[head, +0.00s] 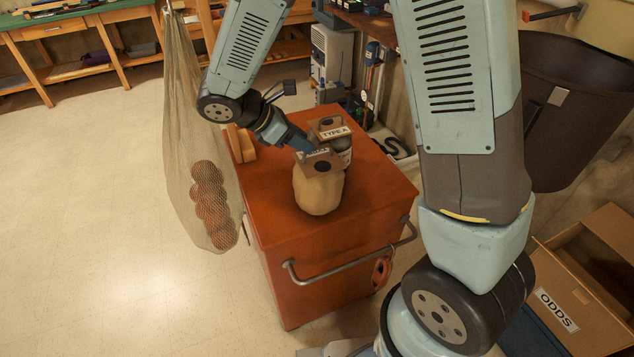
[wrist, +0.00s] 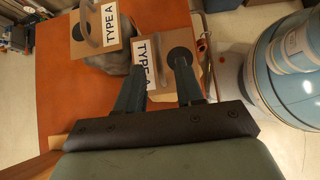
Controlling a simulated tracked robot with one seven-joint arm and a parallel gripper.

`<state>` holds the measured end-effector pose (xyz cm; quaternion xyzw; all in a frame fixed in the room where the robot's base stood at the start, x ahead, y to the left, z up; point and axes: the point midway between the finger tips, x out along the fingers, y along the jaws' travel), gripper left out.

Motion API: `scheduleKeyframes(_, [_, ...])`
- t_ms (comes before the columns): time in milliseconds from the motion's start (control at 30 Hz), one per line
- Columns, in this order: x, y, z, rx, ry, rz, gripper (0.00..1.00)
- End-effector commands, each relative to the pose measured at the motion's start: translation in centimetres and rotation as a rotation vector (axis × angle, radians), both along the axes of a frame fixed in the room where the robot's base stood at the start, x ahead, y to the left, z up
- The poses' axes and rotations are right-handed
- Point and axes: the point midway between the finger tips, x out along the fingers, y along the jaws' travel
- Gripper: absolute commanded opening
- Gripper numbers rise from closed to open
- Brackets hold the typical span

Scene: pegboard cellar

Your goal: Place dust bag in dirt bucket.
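A tan dust bag (head: 318,190) with a cardboard collar and dark round hole stands on the orange cart. A greyer bag (head: 343,152) with a "TYPE A" collar stands just behind it. My gripper (head: 303,146) reaches down from the upper left to the tan bag's collar. In the wrist view my gripper (wrist: 159,66) is open, its fingers apart over the tan bag's collar (wrist: 161,92); contact cannot be told. The other collar (wrist: 97,30) lies to the upper left. A large dark brown bin (head: 575,105), possibly the dirt bucket, stands at the right.
The orange cart (head: 385,195) has a grey front rail (head: 345,265). A mesh net (head: 205,150) with several brown balls hangs left of it. An open cardboard box marked "ODDS" (head: 590,290) stands at lower right. The floor at left is clear.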

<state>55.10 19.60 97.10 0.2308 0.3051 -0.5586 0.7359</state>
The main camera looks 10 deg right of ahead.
Motion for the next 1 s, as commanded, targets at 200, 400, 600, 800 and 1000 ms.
scheduleKeyframes(200, [0.2,-0.9,-0.9,0.000,0.000,0.000,0.37])
scheduleKeyframes(400, [0.6,-1.9,-1.9,-0.001,0.001,-0.001,0.37])
scheduleKeyframes(600, [1.2,-3.8,-3.8,0.000,0.001,-0.002,0.37])
scheduleKeyframes(800, [1.4,-4.4,-4.4,0.001,0.000,-0.001,0.37])
scheduleKeyframes(1000, [1.4,-4.4,-4.4,0.001,0.000,-0.001,0.29])
